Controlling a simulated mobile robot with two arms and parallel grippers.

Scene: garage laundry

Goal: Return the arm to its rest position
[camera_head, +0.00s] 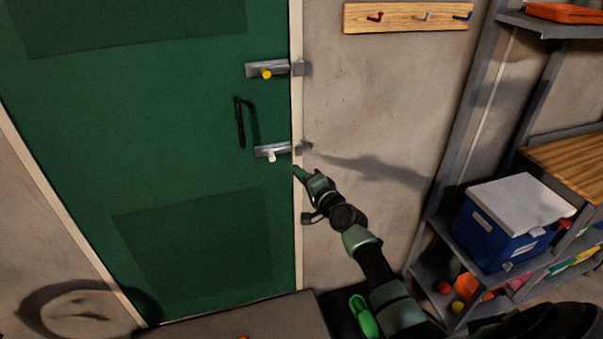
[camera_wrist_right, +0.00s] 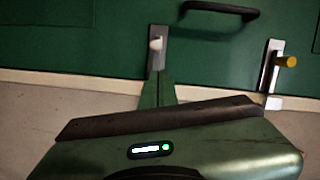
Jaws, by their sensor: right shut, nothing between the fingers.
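My right arm reaches up from the lower right in the head view. Its gripper (camera_head: 299,172) is shut and empty, just below the lower bolt (camera_head: 271,151) with the white knob, at the edge of the green door (camera_head: 180,130). In the right wrist view the shut fingers (camera_wrist_right: 162,80) point at that white-knobbed bolt (camera_wrist_right: 157,48); I cannot tell whether they touch it. The upper bolt (camera_head: 267,69) has a yellow knob and also shows in the wrist view (camera_wrist_right: 272,68). My left gripper is not in view.
A black door handle (camera_head: 240,122) sits between the bolts. A wooden hook rail (camera_head: 408,17) hangs on the wall. At the right, a grey metal shelf (camera_head: 430,240) holds a blue cooler (camera_head: 497,235) with a white lid. A bright green object (camera_head: 363,316) lies on the floor beside my arm.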

